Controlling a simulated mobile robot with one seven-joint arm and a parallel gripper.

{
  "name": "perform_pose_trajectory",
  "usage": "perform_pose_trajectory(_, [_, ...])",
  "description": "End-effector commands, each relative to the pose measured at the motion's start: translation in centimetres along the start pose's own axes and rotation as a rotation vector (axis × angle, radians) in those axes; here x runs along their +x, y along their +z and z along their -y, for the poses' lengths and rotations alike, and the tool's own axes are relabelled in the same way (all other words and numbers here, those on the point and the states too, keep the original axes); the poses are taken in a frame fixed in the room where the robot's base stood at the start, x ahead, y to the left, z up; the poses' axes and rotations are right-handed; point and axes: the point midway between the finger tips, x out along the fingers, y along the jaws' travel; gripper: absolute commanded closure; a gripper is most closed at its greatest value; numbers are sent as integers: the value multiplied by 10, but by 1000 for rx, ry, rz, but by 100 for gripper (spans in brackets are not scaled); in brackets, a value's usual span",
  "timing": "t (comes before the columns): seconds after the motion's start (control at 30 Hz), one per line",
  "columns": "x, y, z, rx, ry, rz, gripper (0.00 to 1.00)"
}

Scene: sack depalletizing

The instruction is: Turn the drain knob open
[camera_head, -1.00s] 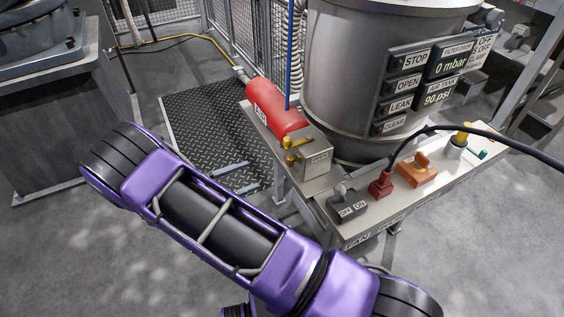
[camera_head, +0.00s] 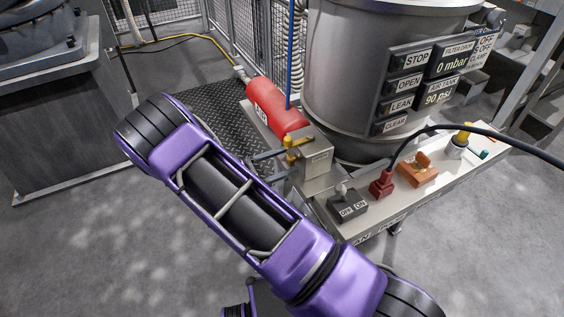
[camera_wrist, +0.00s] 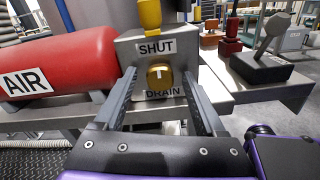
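The drain knob (camera_wrist: 159,76) is a gold round knob on the face of a grey metal box (camera_wrist: 205,78). In the wrist view the label SHUT sits above it and DRAIN below it. My gripper (camera_wrist: 160,84) is open, one finger to each side of the knob, with visible gaps between fingers and knob. In the head view my gripper (camera_head: 275,165) reaches towards the left face of the box (camera_head: 314,160); the drain knob is hard to make out there.
A red AIR tank (camera_head: 275,106) lies left of the box. A black switch (camera_head: 347,205), red plug (camera_head: 381,184) and orange valve block (camera_head: 417,171) sit on the bench to the right.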

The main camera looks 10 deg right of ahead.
Motion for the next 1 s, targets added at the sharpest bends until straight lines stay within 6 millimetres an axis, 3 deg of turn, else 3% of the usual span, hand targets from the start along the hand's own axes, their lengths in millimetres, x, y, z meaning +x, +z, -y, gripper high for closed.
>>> perform_pose_trajectory(0.03, [0,0,0,0,0,0,38])
perform_pose_trajectory(0.3, [0,0,0,0,0,0,87])
perform_pose_trajectory(0.4, [0,0,0,0,0,0,100])
perform_pose_trajectory(0.77, [-1,0,0,45,2,0,100])
perform_pose_trajectory(1.0, [-1,-1,0,190,3,0,100])
